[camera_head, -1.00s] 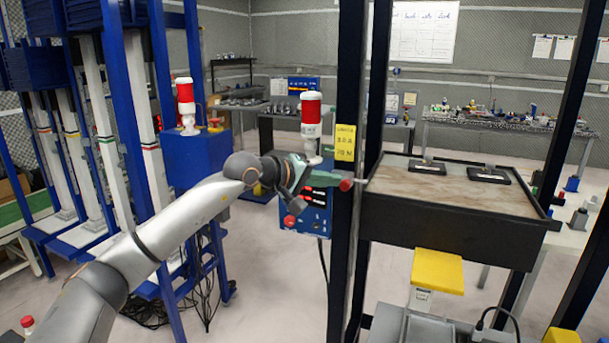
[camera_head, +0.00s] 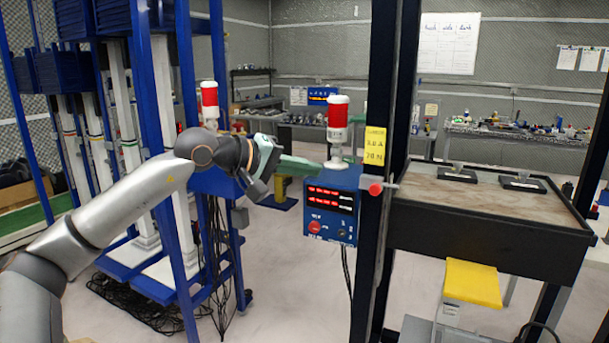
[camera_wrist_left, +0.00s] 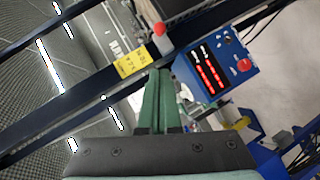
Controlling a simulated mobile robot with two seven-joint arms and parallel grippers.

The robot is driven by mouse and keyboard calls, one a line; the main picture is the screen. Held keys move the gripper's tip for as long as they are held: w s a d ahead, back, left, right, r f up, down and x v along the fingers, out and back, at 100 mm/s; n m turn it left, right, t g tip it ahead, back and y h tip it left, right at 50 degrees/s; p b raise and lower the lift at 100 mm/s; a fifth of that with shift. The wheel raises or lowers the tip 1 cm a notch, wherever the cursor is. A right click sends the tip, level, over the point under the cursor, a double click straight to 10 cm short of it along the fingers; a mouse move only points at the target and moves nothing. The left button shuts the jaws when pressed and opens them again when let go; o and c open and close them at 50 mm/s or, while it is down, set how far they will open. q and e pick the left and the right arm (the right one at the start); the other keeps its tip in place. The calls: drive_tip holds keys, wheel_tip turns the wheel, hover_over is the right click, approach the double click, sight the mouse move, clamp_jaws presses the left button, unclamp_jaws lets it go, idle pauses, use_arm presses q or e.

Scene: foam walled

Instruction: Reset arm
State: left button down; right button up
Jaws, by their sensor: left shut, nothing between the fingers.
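My left arm comes in from the left in the head view. Its green-fingered gripper (camera_head: 300,165) is shut and empty, just left of the blue control box (camera_head: 331,207). In the left wrist view the two green fingers (camera_wrist_left: 157,85) lie together, pointing up the picture toward a yellow label (camera_wrist_left: 131,65) on a dark post. The blue box (camera_wrist_left: 215,68) with red displays shows right of the fingers there. My right gripper is in neither view.
A red and white signal light (camera_head: 337,125) stands on the blue box. A dark post (camera_head: 385,190) rises beside it, with a red knob (camera_head: 375,189). A dark-sided worktable (camera_head: 490,236) is at the right, and blue racks (camera_head: 160,90) stand at the left.

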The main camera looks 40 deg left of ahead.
use_arm(q)
drive_tip(key=shift+s+a+r, duration=0.1)
drive_tip(key=shift+s+r, duration=0.05)
drive_tip(key=shift+s, duration=0.15)
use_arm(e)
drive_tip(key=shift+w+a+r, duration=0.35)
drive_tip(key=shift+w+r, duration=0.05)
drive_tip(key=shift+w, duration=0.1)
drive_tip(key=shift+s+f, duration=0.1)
